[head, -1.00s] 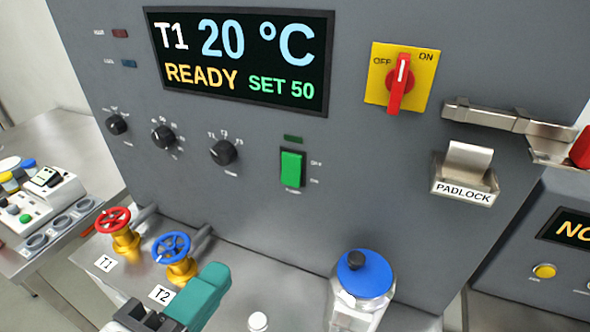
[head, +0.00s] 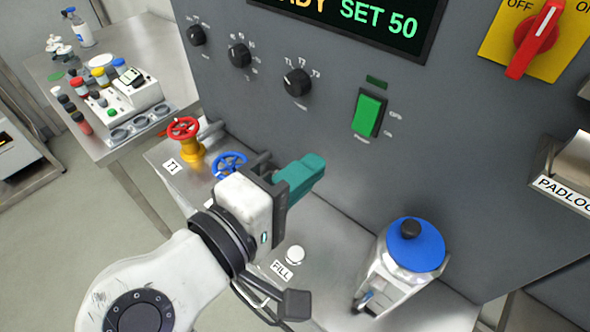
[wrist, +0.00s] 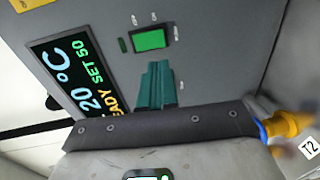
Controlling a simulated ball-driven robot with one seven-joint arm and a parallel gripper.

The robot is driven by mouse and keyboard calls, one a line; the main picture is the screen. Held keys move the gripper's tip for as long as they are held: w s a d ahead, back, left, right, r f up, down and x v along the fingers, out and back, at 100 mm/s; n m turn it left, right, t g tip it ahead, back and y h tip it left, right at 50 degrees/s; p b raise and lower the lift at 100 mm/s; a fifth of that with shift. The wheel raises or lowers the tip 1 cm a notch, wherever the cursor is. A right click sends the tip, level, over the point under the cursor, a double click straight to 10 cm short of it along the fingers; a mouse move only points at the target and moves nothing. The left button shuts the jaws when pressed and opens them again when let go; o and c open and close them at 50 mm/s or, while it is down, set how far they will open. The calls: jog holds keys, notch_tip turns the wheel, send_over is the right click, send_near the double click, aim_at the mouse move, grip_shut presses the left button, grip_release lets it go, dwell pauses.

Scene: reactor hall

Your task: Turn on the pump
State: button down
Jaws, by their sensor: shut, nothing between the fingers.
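The green rocker switch (head: 369,114) sits on the grey panel, in a black frame with small blurred labels beside and below it. A dark green lamp (head: 376,82) above it looks unlit. Which way the rocker is pressed I cannot tell. My gripper (head: 318,164), with teal fingers, is shut and empty. In the head view it is left of and below the switch, apart from it. In the wrist view the fingertips (wrist: 156,68) point at the panel close to the green switch (wrist: 150,39). The display (wrist: 85,75) reads 20 °C, SET 50.
Red (head: 184,128) and blue (head: 229,163) valve wheels stand left of my gripper, the blue partly hidden. A blue-lidded vessel (head: 415,246) stands below right of the switch. A red rotary switch on a yellow plate (head: 497,50) and a padlock holder (head: 572,175) are farther right.

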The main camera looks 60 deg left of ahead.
aim_at(361, 129)
jog(key=p+x, duration=0.1)
jog(key=x, duration=0.8)
jog(key=shift+w+p, duration=0.15)
jog(key=shift+p, duration=0.2)
jog(key=shift+w+a+f, duration=0.1)
jog(key=shift+w, duration=0.15)
jog(key=shift+w+f+b, duration=0.2)
jog(key=shift+f+b, duration=0.1)
jog(key=shift+b, duration=0.5)
jog(key=shift+r+p, duration=0.25)
jog(key=shift+p, duration=0.1)
jog(key=shift+s, duration=0.1)
